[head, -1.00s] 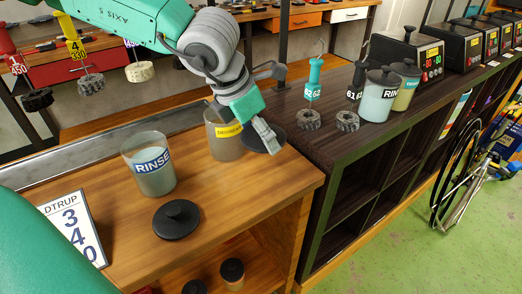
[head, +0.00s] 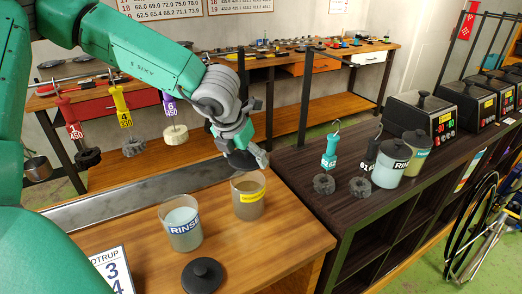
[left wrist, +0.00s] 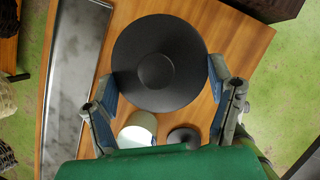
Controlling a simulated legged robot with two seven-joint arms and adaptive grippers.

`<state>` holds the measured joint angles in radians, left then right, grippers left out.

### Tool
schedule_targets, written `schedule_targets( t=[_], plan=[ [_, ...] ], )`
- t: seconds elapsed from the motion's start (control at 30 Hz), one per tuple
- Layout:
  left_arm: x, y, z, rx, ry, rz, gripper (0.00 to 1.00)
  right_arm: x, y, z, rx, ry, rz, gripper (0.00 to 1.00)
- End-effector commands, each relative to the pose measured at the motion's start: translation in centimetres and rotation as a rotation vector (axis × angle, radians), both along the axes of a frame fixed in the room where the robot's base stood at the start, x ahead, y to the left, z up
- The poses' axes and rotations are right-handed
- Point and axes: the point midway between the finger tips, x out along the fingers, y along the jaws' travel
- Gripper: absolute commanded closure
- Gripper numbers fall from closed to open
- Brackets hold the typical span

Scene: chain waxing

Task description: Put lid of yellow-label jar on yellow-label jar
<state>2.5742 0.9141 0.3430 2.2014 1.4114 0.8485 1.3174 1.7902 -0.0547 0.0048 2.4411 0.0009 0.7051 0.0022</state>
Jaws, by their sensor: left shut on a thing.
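The yellow-label jar (head: 248,207) stands open at the top on the wooden table, with brownish contents. My left gripper (head: 242,143) is shut on the round black lid (head: 262,158), above the jar and apart from its rim. The lid appears roughly level. In the left wrist view the lid (left wrist: 160,85) lies between the two fingers of the gripper (left wrist: 162,88) and hides the yellow-label jar. My right gripper is not in view.
A RINSE jar (head: 181,240) stands open left of the yellow-label jar, with a second black lid (head: 203,275) in front. Tools hang at the left, including a yellow-tagged one (head: 121,100). A dark shelf unit (head: 345,225) with covered jars stands at the right.

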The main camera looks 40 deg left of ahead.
Motion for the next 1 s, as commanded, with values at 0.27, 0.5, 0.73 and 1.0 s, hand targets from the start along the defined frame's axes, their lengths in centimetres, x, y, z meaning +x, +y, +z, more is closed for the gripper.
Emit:
schedule_targets(
  t=[0.27, 0.5, 0.73, 1.0],
  plan=[
    [0.0, 0.3, -0.6, 0.004, -0.002, 0.030, 0.53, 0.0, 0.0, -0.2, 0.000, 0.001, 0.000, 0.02],
    [0.0, 0.6, -2.2, 0.001, -0.002, 0.030, 0.53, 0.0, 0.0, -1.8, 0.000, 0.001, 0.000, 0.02],
    [0.0, 0.7, -3.9, 0.001, -0.002, 0.030, 0.53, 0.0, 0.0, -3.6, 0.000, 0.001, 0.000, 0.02],
    [0.0, 0.5, -5.8, 0.002, -0.001, 0.029, 0.53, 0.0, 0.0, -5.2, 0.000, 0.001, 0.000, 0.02]
  ],
)
